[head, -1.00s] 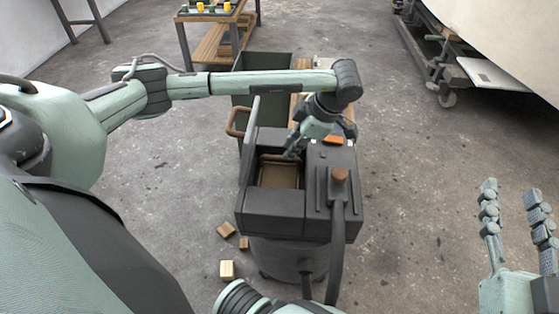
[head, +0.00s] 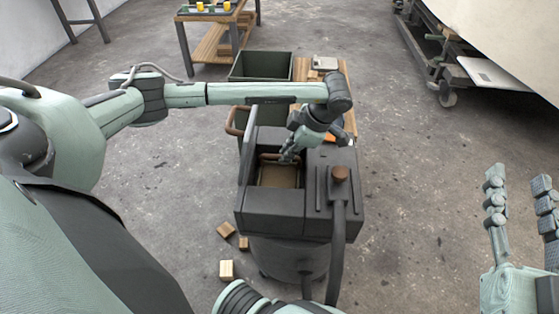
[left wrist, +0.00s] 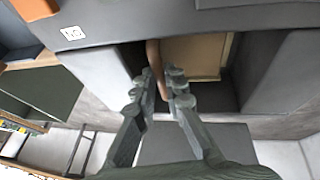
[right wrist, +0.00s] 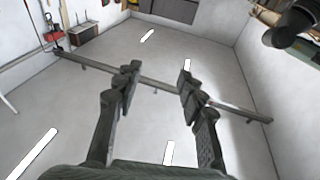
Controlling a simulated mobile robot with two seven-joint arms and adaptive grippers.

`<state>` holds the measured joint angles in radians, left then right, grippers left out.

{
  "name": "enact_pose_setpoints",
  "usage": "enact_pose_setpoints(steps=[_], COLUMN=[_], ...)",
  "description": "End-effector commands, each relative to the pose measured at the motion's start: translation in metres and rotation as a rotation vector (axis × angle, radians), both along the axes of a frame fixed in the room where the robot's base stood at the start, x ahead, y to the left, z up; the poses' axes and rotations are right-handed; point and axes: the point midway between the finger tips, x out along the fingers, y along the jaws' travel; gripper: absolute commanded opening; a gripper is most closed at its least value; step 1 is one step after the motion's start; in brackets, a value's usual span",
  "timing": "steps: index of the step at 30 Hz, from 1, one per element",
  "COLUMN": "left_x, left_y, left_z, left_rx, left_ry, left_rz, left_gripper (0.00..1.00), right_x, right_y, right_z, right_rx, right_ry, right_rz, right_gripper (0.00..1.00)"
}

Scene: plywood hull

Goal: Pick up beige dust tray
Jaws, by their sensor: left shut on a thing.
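The beige dust tray (head: 278,174) sits inside the open bay of a dark grey machine (head: 270,205). My left gripper (head: 288,157) reaches down into the bay from above. In the left wrist view its fingers (left wrist: 164,88) are shut on the tray's handle. My right gripper (head: 522,195) is at the lower right of the head view, its fingers apart and empty. The right wrist view (right wrist: 158,80) also shows nothing between them.
A dark green bin (head: 262,66) and a wooden surface (head: 335,80) stand behind the machine. A hose (head: 338,240) runs down its front. Several wooden blocks (head: 227,269) lie on the floor to its left. The floor (head: 430,190) on the right is open.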

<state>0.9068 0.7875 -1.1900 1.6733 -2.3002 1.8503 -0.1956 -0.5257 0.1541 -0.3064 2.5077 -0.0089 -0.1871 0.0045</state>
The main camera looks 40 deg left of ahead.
Motion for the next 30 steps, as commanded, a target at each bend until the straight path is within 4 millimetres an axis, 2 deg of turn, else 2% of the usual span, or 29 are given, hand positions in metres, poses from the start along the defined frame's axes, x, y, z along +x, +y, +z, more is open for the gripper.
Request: enact_pose_setpoints(steps=[6,11,17,25,30], left_x=[0.001,0.003,0.003,0.003,0.003], left_y=[-0.001,-0.004,-0.003,-0.003,-0.003], left_z=[0.002,0.011,0.042,0.097,0.121], left_rx=[0.0,0.0,0.001,0.001,0.0], left_ry=[-0.001,-0.003,-0.004,-0.004,-0.004], left_rz=[-0.001,-0.002,-0.001,0.0,-0.001], left_gripper=[0.0,0.0,0.0,0.0,0.0], right_x=[0.0,0.001,0.006,0.01,0.008], right_y=[0.0,0.0,-0.009,-0.022,-0.037], right_z=[0.0,-0.002,-0.024,-0.054,-0.082], right_rx=[0.0,-0.008,-0.057,-0.123,-0.182], right_ry=[0.001,0.016,0.108,0.243,0.372], right_rz=[0.0,-0.001,-0.023,-0.048,-0.076], right_gripper=[0.4,0.4,0.4,0.4,0.4])
